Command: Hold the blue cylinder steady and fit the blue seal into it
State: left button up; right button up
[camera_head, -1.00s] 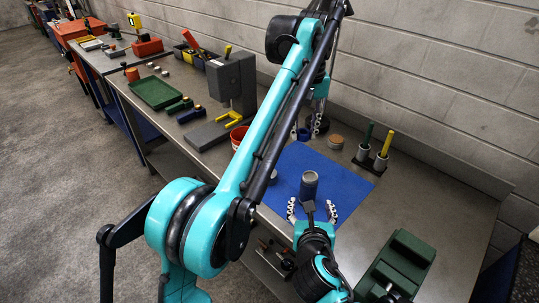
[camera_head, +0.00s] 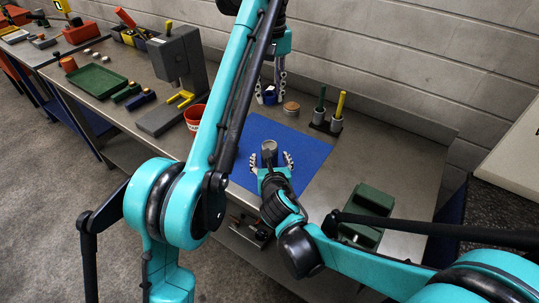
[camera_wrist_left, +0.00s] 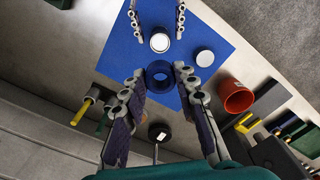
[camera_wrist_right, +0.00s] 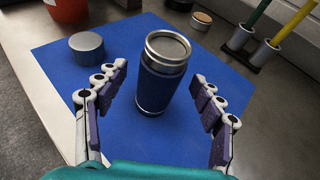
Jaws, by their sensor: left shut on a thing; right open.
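The blue cylinder (camera_wrist_right: 160,88), with a bright metal rim, stands upright on the blue mat (camera_wrist_right: 55,62). It also shows in the head view (camera_head: 269,148). My right gripper (camera_wrist_right: 158,92) is open, with one finger on each side of the cylinder; gaps show between fingers and cylinder. The blue seal (camera_wrist_left: 160,75), a dark blue ring, is between the fingertips of my left gripper (camera_wrist_left: 159,80), which is shut on it. In the head view my left gripper (camera_head: 270,92) is behind the cylinder, towards the wall, above the bench.
A grey disc (camera_wrist_right: 87,47) lies on the mat left of the cylinder. Behind are a wooden-topped round piece (camera_head: 291,108) and a holder with green and yellow rods (camera_head: 328,122). A red pot (camera_head: 194,118) stands left and a green block (camera_head: 366,210) right.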

jog(key=shift+x, duration=1.2)
grip_shut()
